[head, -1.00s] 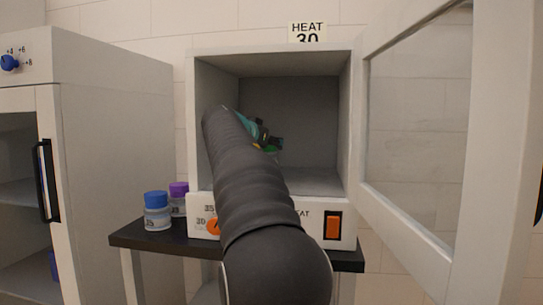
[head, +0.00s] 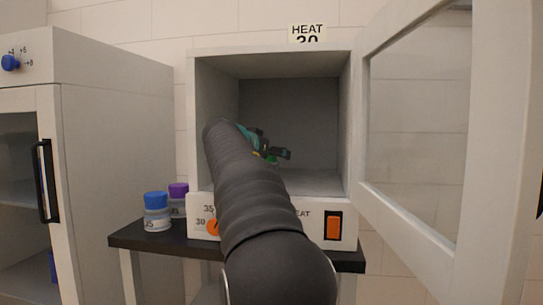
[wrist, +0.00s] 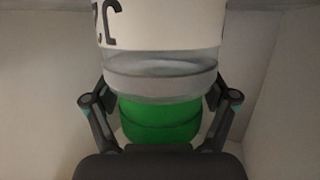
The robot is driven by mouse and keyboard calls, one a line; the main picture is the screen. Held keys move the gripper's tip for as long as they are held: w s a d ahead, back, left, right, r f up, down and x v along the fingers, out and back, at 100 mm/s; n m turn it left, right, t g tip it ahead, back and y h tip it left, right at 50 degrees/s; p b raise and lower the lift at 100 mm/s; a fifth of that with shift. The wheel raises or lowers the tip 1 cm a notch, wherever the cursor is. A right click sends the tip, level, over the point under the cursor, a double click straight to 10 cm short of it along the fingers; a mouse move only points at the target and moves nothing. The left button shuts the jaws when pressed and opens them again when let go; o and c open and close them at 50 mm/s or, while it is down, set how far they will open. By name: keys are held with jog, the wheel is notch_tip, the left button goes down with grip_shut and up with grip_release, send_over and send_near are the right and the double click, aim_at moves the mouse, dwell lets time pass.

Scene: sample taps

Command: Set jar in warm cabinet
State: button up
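The warm cabinet (head: 190,120) stands in the middle of the head view, with its glass door (head: 365,130) swung open to the right. My gripper (head: 275,150) is inside it. The jar's green lid (head: 272,160) shows just under my gripper; my arm hides the rest there. In the wrist view the jar (wrist: 160,65) has a clear body, a white label with dark letters and a green lid. The jar's base is hidden.
A jar with a blue lid (head: 156,212) and one with a purple lid (head: 178,200) stand on the black shelf (head: 130,238) left of the cabinet. A larger grey cabinet (head: 110,130) stands at the left. The cabinet's right interior is clear.

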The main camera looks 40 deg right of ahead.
jog(key=shift+r, duration=0.1)
jog(key=shift+r, duration=0.2)
jog(key=v, duration=1.2)
jog(key=shift+f, duration=0.1)
